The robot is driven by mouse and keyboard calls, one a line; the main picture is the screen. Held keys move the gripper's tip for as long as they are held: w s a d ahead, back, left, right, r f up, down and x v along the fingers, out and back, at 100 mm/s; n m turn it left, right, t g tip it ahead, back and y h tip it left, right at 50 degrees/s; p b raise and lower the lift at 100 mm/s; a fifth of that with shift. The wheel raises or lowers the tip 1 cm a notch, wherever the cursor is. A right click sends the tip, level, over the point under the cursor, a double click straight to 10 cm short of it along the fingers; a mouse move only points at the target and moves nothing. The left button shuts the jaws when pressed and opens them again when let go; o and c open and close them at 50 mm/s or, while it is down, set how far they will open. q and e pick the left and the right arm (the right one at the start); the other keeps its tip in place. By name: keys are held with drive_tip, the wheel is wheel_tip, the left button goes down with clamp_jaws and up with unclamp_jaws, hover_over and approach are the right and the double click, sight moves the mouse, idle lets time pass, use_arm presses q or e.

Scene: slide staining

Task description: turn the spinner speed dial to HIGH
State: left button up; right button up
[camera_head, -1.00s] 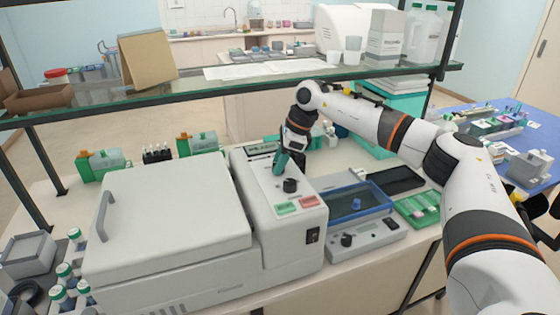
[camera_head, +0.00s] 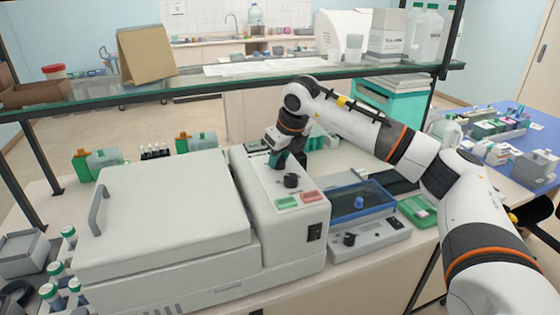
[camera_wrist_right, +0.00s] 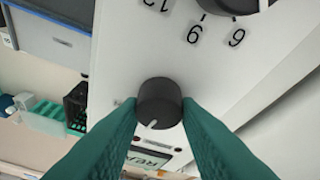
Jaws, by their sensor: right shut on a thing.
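The spinner (camera_head: 165,215) is a large pale box with a hinged lid and a raised control panel (camera_head: 267,192) on its right side. My right gripper (camera_head: 279,163) is low over the far part of this panel. In the right wrist view its green fingers (camera_wrist_right: 160,112) are shut on a small black dial (camera_wrist_right: 160,100), one on each side. A white pointer line on the dial points toward the bottom left of that view. No speed wording is readable around it. The dial is hidden by the gripper in the head view. My left gripper is out of view.
A second black dial (camera_head: 291,181) sits nearer on the panel; it also shows in the wrist view (camera_wrist_right: 232,4) with numbers. Green (camera_head: 287,202) and red (camera_head: 310,197) buttons are in front of it. A blue-rimmed tray unit (camera_head: 362,202) stands at right; a glass shelf (camera_head: 230,83) spans above.

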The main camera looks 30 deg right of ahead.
drive_tip(key=m+h+b, duration=0.1)
drive_tip(key=m, duration=0.1)
drive_tip(key=shift+m, duration=0.3)
drive_tip(key=shift+r+m+h+b, duration=0.1)
drive_tip(key=shift+m+h+b, duration=0.45)
drive_tip(key=shift+m, duration=0.95)
drive_tip(key=shift+w+g, duration=0.1)
drive_tip(key=shift+g, duration=0.2)
drive_tip(key=o, duration=1)
drive_tip(key=shift+a, duration=0.1)
drive_tip(key=b+v, duration=0.2)
drive_tip(key=v, duration=1)
drive_tip(key=shift+a, duration=0.1)
